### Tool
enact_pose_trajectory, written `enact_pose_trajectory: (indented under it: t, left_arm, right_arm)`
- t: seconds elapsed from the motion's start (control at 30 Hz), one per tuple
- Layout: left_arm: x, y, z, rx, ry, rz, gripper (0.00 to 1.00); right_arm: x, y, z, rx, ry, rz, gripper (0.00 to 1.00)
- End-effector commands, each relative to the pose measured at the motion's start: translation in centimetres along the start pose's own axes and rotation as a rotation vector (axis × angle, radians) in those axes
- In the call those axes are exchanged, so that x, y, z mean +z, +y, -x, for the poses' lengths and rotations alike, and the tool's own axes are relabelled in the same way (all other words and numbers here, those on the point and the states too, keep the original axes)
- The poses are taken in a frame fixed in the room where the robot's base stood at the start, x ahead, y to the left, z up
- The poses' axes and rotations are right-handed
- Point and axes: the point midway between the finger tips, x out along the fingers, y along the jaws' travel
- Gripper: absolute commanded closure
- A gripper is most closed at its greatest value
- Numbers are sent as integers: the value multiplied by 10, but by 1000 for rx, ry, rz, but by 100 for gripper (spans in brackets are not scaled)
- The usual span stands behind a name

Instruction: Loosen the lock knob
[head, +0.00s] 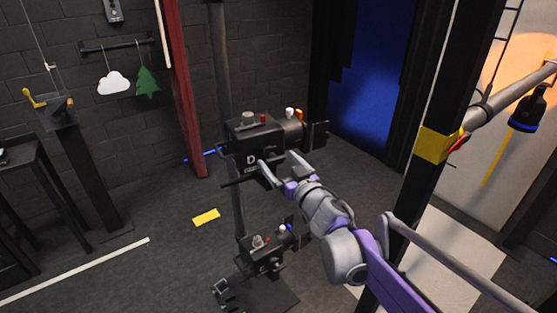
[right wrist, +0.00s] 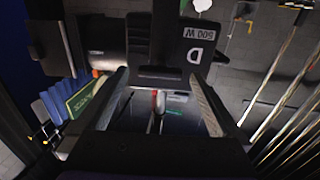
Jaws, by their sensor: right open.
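A black lamp marked D (head: 252,140) is mounted on an upright pole (head: 237,205). Grey and red pieces show on its top, with white and orange ones further right. My right gripper (head: 282,172) is at the lamp's near lower side, its fingers spread. In the right wrist view the lamp (right wrist: 165,45) with its "500 W" label is just beyond the open fingers (right wrist: 162,92). A small red-and-pale piece (right wrist: 158,103) shows between them, apart from both. I cannot tell whether it is the lock knob. My left gripper is not in view.
A second lamp marked C (head: 262,262) stands lower on the same pole, above a dark base (head: 262,295). A black post with a yellow band (head: 434,146) rises at the right. A yellow mark (head: 206,217) lies on open floor to the left.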

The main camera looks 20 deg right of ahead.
Motion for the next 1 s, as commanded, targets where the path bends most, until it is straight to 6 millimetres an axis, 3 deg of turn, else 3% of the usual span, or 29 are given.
enact_pose_trajectory:
  t: [0.4,0.87,1.0]
  left_arm:
    - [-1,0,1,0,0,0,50]
    - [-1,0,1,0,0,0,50]
    - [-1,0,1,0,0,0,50]
  right_arm:
    - [0,0,-9,0,0,0,0]
    - [0,0,-8,0,0,0,83]
    - [0,0,-8,0,0,3,86]
